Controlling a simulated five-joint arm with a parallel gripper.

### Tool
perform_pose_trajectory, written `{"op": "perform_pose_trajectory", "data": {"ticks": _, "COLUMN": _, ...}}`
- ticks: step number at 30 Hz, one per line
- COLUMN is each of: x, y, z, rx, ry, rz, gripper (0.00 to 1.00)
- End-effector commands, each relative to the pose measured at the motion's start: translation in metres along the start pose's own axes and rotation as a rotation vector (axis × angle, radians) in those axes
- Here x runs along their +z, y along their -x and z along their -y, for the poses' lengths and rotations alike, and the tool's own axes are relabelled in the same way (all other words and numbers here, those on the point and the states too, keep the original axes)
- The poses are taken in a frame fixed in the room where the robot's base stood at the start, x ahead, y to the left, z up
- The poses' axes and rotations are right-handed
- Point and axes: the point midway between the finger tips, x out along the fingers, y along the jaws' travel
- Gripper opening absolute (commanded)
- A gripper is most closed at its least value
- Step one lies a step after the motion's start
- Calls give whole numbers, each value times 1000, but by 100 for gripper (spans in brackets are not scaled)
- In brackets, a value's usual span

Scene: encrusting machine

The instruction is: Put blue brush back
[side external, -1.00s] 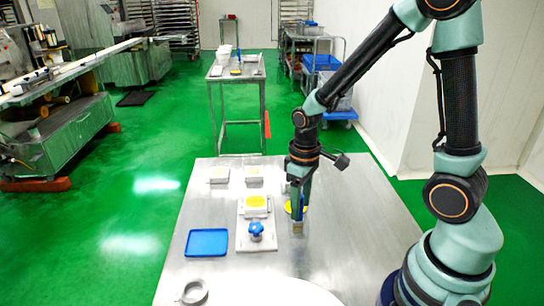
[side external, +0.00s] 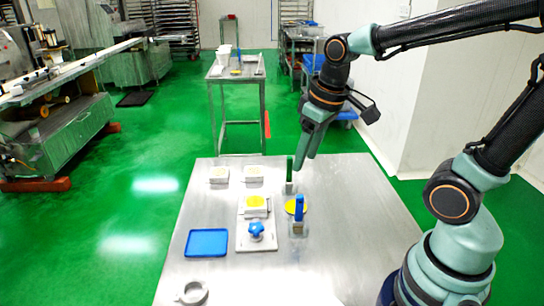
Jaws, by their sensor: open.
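The blue brush (side external: 299,207) stands upright with its blue handle up, in a small holder (side external: 298,229) on the right half of the steel table. A brush with a green handle (side external: 290,168) stands upright just behind it. My gripper (side external: 306,150) is open and empty, raised above and behind the blue brush, apart from both brushes. Its fingers point down near the table's back edge.
A yellow disc (side external: 296,207) lies by the blue brush. The right of the table is clear.

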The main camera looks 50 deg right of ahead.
Motion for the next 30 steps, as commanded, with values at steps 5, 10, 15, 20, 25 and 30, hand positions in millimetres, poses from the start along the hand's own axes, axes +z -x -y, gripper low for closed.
{"op": "perform_pose_trajectory", "data": {"ticks": 5, "x": 5, "y": 25, "z": 8, "rx": 4, "ry": -48, "rz": -153, "gripper": 56}}
{"op": "perform_pose_trajectory", "data": {"ticks": 10, "x": 8, "y": 34, "z": 11, "rx": 1, "ry": -75, "rz": -225, "gripper": 56}}
{"op": "perform_pose_trajectory", "data": {"ticks": 15, "x": 9, "y": 36, "z": 12, "rx": 0, "ry": -82, "rz": -237, "gripper": 56}}
{"op": "perform_pose_trajectory", "data": {"ticks": 20, "x": 9, "y": 36, "z": 12, "rx": 0, "ry": -82, "rz": -236, "gripper": 56}}
{"op": "perform_pose_trajectory", "data": {"ticks": 25, "x": 9, "y": 36, "z": 12, "rx": 0, "ry": -81, "rz": -236, "gripper": 56}}
{"op": "perform_pose_trajectory", "data": {"ticks": 30, "x": 9, "y": 36, "z": 12, "rx": 0, "ry": -81, "rz": -236, "gripper": 56}}
